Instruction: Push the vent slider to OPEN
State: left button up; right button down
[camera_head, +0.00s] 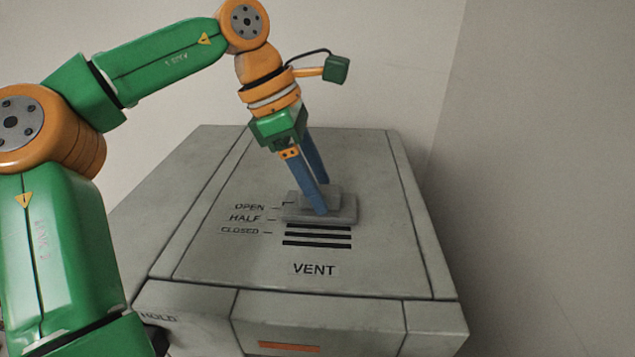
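The vent slider (345,214) is a grey plate with a raised ridge on top of the vent box. Its plate is about level with the HALF mark (245,218), and its ridge is nearer the level of the OPEN mark (250,207). The CLOSED mark (239,231) lies below. Several dark vent slots (317,235) show in front of the plate. My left gripper (321,198) points down with one blue finger in front of the ridge and one behind it. It looks shut on the ridge, though the rear fingertip is hidden. My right gripper is not in view.
The grey box (205,245) has a raised top panel, a VENT label (314,269) and an orange strip (289,346) on its front. A HOLD label (158,317) sits at the front left. Plain walls (550,150) stand behind and to the right. The panel around the slider is clear.

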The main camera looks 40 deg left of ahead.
aim_at(297, 200)
pick_arm(q)
jog(key=shift+w+a+f, duration=0.1)
jog(key=shift+w+a, duration=0.05)
jog(key=shift+a, duration=0.1)
jog(key=v, duration=0.6)
jog(key=shift+a+r, duration=0.2)
jog(key=shift+r, duration=0.3)
